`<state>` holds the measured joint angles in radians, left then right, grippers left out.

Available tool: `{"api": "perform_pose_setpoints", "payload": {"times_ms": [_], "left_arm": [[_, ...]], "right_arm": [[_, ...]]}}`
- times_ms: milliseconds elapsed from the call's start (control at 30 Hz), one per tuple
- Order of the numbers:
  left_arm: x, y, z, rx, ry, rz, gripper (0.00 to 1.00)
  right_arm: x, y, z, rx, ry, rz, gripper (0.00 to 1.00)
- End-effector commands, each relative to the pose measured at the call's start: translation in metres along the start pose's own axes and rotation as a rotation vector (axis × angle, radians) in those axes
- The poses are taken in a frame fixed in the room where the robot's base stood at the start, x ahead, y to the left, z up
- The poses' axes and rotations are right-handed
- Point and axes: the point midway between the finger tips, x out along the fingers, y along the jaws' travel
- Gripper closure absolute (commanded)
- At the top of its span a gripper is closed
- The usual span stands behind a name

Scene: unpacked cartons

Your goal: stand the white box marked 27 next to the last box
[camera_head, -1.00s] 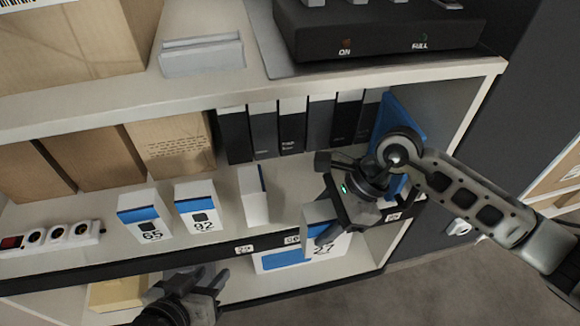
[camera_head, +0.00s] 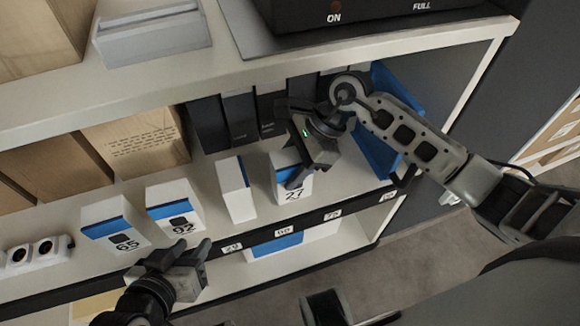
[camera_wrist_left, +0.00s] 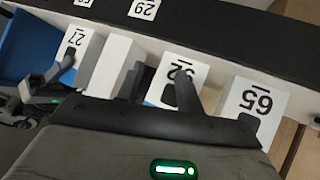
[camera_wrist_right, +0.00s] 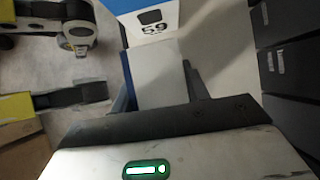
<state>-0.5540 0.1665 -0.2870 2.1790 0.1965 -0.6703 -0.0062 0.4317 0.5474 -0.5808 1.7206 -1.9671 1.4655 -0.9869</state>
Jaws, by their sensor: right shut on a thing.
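The white box marked 27 (camera_head: 291,190) is upright at the upper shelf's front part, at the right end of the row. It also shows in the left wrist view (camera_wrist_left: 78,45). My right gripper (camera_head: 298,172) is shut on it from above; I cannot tell if its base touches the shelf. A narrow white box (camera_head: 237,192), its number not visible, stands to its left with a small gap. Further left stand the boxes marked 92 (camera_head: 175,208) and 65 (camera_head: 115,226). My left gripper (camera_head: 183,257) is open and empty, in front of box 92.
Dark binders (camera_head: 238,120) stand behind the row, and a blue panel (camera_head: 378,150) is at the right. Brown cartons (camera_head: 135,145) stand at the left. A shelf board (camera_head: 235,82) runs overhead. A box marked 59 (camera_wrist_right: 155,20) shows in the right wrist view.

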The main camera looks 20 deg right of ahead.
Motion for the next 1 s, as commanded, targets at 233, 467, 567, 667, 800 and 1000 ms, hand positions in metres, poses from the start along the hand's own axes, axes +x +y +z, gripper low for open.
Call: {"api": "perform_pose_setpoints", "payload": {"times_ms": [233, 467, 567, 667, 800, 1000], "left_arm": [[-0.004, 0.003, -0.01, 0.007, 0.029, 0.006, 0.64], [-0.005, 0.005, -0.008, 0.006, 0.03, 0.01, 0.64], [-0.005, 0.005, -0.006, 0.004, 0.027, 0.01, 0.64], [-0.006, 0.005, -0.006, 0.004, 0.024, 0.011, 0.64], [-0.008, 0.005, -0.005, 0.005, 0.006, 0.008, 0.64], [-0.009, 0.0, 0.0, 0.002, -0.025, -0.004, 0.64]], "right_arm": [[0.0, -0.001, 0.0, -0.001, 0.001, -0.002, 0.83], [0.001, 0.0, -0.001, 0.0, 0.001, -0.001, 0.33], [0.001, 0.0, -0.001, 0.0, 0.001, -0.001, 0.33], [-0.001, 0.0, 0.0, 0.0, 0.001, -0.001, 0.33], [-0.013, -0.001, 0.0, 0.0, 0.004, -0.005, 0.33], [-0.049, -0.001, 0.0, 0.0, 0.005, -0.005, 0.33]]}}
